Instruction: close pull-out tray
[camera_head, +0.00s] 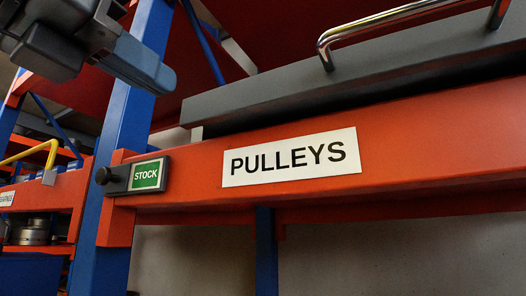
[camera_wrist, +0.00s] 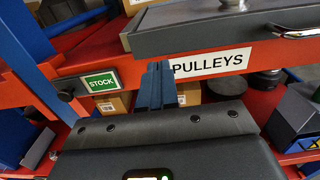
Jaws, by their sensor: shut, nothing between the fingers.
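The dark grey pull-out tray (camera_head: 380,72) lies above the orange beam at upper right in the head view, with a chrome bar handle (camera_head: 400,20) on it. The tray (camera_wrist: 200,32) also crosses the top right of the wrist view, its handle (camera_wrist: 297,32) at the right edge. How far it stands out is hard to tell. My gripper (camera_head: 158,78) is at upper left in the head view, left of the tray and apart from the handle. In the wrist view its fingers (camera_wrist: 158,75) are together and empty, in front of the beam near the PULLEYS label.
The orange beam (camera_head: 440,150) carries a PULLEYS label (camera_head: 290,158) and a green STOCK sign (camera_head: 147,175) with a black knob. A blue upright (camera_head: 122,130) stands at left. In the wrist view, cartons (camera_wrist: 110,105) and dark round parts (camera_wrist: 228,85) sit on the shelf below.

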